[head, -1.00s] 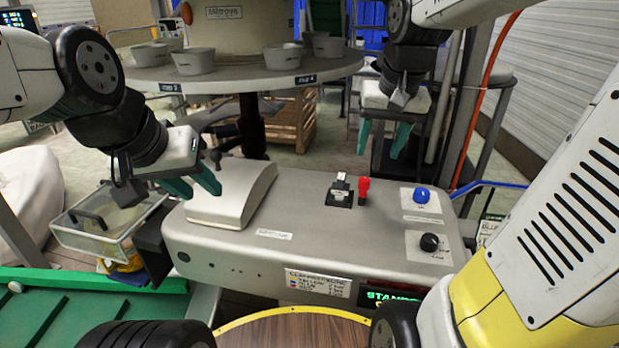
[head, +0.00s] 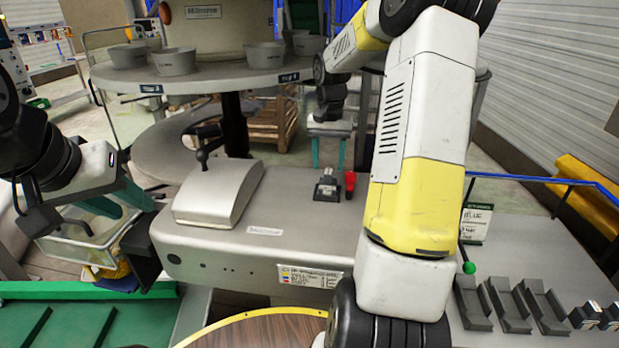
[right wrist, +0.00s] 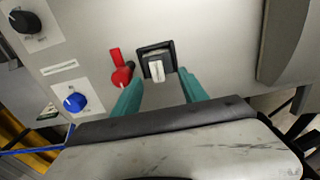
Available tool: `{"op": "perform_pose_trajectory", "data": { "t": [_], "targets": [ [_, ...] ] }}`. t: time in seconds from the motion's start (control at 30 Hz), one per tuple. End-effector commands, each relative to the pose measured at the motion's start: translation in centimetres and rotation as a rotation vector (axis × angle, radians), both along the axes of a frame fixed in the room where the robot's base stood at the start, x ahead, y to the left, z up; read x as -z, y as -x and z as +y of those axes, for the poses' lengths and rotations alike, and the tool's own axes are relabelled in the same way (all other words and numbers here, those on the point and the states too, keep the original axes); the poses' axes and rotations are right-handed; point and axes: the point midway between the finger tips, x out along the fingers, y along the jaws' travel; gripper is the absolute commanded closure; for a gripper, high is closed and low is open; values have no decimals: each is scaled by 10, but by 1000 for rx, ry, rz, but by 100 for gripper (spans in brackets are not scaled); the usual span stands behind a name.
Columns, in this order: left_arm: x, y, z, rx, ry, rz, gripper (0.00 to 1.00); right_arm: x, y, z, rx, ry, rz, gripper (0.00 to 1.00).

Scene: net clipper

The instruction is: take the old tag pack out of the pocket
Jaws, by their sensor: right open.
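The old tag pack (right wrist: 156,71) is a small pale piece seated in the black pocket (right wrist: 146,50) on the grey machine top. In the head view the pocket (head: 327,190) stands left of the red lever (head: 350,184). My right gripper (right wrist: 159,85) is open and empty, its teal fingertips apart on either side of the pocket's near end in the wrist view. In the head view my right gripper (head: 328,152) shows behind the pocket. My left gripper (head: 128,203) is open at the left, above the clear bin, apart from the pocket.
A sloped grey cover (head: 218,193) with a black-knobbed handle is left of the pocket. The red lever (right wrist: 121,76), blue button (right wrist: 75,102) and black knob (right wrist: 25,20) are nearby. Grey holders (head: 510,305) stand at right. The clear bin (head: 75,250) is at left.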

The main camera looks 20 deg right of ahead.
Motion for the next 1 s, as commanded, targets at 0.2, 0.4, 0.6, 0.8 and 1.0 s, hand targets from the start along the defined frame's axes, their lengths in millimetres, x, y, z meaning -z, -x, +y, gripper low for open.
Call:
{"op": "perform_pose_trajectory", "data": {
  "t": [0.2,0.4,0.6,0.8,1.0],
  "targets": [
    [0,0,0,0,0,0,64,32,10,3,-1,-2,4,49],
    [0,0,0,0,0,0,64,41,9,3,-1,0,0,49],
    [0,0,0,0,0,0,64,41,9,3,-1,0,0,59],
    [0,0,0,0,0,0,64,40,9,3,-1,0,0,97],
    [0,0,0,0,0,0,64,40,9,3,-1,0,0,97]
  ]
}}
